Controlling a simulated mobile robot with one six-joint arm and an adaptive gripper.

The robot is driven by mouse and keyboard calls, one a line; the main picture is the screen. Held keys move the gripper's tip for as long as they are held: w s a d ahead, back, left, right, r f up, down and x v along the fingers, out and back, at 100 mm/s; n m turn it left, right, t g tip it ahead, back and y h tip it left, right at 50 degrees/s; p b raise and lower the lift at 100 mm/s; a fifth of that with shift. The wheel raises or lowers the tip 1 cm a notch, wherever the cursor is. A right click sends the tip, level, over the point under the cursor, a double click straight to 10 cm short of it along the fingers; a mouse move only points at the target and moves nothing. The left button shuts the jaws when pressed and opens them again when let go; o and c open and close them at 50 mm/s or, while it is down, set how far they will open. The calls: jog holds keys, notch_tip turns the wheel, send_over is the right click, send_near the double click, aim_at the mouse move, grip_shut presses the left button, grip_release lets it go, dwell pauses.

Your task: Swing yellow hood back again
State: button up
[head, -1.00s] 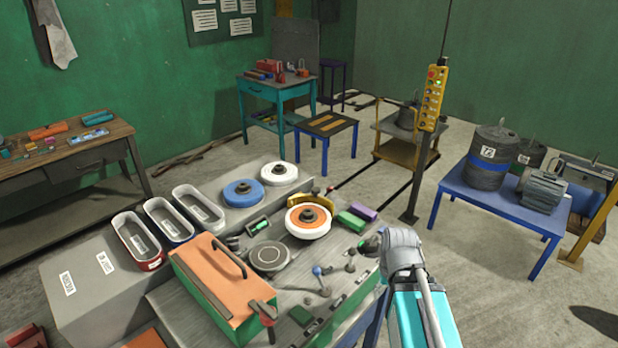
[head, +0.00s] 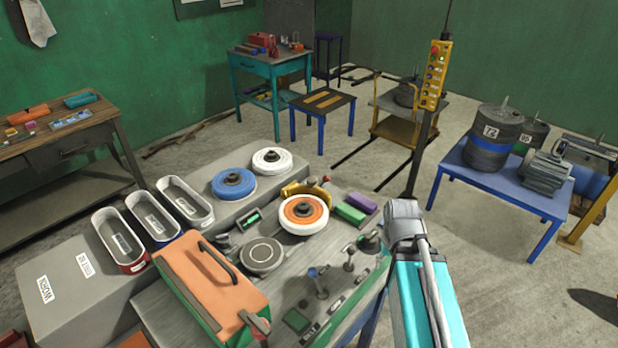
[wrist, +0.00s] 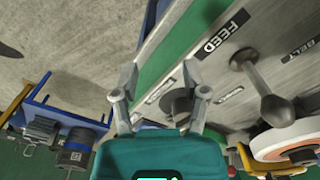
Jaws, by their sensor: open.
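The yellow hood (head: 296,190) is a curved piece on the machine bench, close behind the white wheel with an orange face (head: 303,214). It stands beside the wheel and does not cover its top. A red knob (head: 326,180) shows at its right end. In the wrist view a yellow edge, probably the hood (wrist: 246,160), shows at the lower right by the wheel (wrist: 285,142). My gripper (wrist: 163,96) is open and empty over the bench's front edge, with a dark knob (wrist: 177,103) below and between its fingers. In the head view my arm hides the fingers.
A ball-ended lever (wrist: 262,90) rises near the gripper's right side. Green (head: 349,213) and purple (head: 362,202) blocks lie right of the wheel. An orange-topped box with a handle (head: 205,290) stands at the left. Open floor lies to the right.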

jog(key=shift+o, duration=1.3)
jog(key=shift+w+r, duration=0.2)
jog(key=shift+m, duration=0.9)
jog(key=w+r+p, duration=0.1)
jog(key=w+a+r+p, duration=0.1)
jog(key=w+p, duration=0.1)
jog(key=w+a+r+p, duration=0.1)
jog(key=w+r, duration=0.1)
jog(key=shift+w+p, duration=0.15)
jog(key=shift+p, duration=0.15)
jog(key=w+a+r+m+p, duration=0.3)
jog(key=w+a+r+p, duration=0.35)
jog(key=w, duration=0.25)
notch_tip(320, 180, up, 10)
jog(key=m+p, duration=0.6)
jog(key=p, duration=0.4)
send_over(311, 179)
jog(key=shift+f, duration=0.15)
notch_tip(311, 179, down, 13)
jog(key=b, duration=1.4)
jog(key=shift+f, duration=0.2)
